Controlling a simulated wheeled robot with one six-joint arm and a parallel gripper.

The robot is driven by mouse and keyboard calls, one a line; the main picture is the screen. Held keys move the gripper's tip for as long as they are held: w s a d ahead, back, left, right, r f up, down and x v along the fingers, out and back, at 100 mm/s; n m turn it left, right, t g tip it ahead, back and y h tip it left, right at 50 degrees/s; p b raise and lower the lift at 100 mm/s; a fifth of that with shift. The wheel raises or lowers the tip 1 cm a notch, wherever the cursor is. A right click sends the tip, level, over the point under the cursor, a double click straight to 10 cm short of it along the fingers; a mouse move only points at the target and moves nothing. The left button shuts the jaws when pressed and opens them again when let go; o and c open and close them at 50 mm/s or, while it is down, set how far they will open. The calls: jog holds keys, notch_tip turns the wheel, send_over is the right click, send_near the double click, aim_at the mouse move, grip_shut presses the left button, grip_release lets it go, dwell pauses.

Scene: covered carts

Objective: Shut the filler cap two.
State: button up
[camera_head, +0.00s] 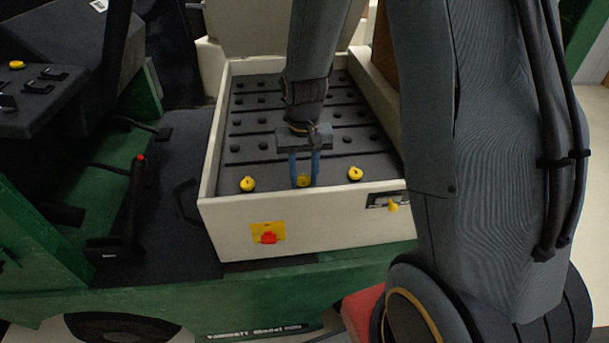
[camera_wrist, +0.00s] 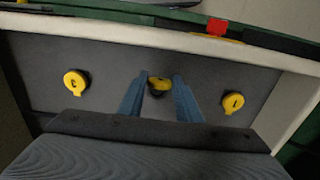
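Three yellow round filler caps sit in a row near the front edge of the dark battery top: a left one (camera_head: 247,184), a middle one (camera_head: 304,181) and a right one (camera_head: 355,174). No numbers are readable on them. In the wrist view the middle cap (camera_wrist: 159,84) looks flatter than the outer caps (camera_wrist: 76,82) (camera_wrist: 233,102) and seems tilted. My gripper (camera_head: 304,183) points down over the middle cap, its blue fingers apart on either side of it. I cannot tell whether the fingers touch the cap. The fingers partly hide its sides.
A cream battery case (camera_head: 300,221) frames the top with raised walls. A red button on a yellow plate (camera_head: 267,233) and a yellow latch (camera_head: 392,205) are on its front. A lever with a red tip (camera_head: 137,185) stands to the left. Several black plugs lie behind the caps.

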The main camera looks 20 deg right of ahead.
jog(key=shift+c, duration=0.8)
jog(key=shift+w, duration=0.1)
jog(key=shift+w+r+g+p, duration=0.1)
jog(key=shift+w+g+p, duration=0.15)
jog(key=shift+g, duration=0.25)
jog(key=shift+w+g+p, duration=0.1)
jog(key=shift+g+p, duration=0.15)
jog(key=shift+g, duration=0.25)
jog(key=g, duration=0.1)
jog(key=w+g, duration=0.1)
jog(key=g+y, duration=0.1)
jog(key=shift+w+d+f+b, duration=0.2)
jog(key=shift+w+f+b, duration=0.05)
jog(key=shift+b, duration=0.05)
jog(key=g+b, duration=0.1)
jog(key=w+g+b, duration=0.1)
jog(key=g+b, duration=0.1)
jog(key=f+g+b, duration=0.1)
jog(key=shift+w+d+f+g+y, duration=0.1)
jog(key=shift+w+d+g+y, duration=0.1)
jog(key=shift+w+g+y, duration=0.15)
jog(key=g+b, duration=0.2)
jog(key=b, duration=0.1)
jog(key=g+y+b, duration=0.1)
jog(key=b, duration=0.1)
jog(key=shift+w+f+g, duration=0.25)
jog(key=shift+w+f, duration=0.05)
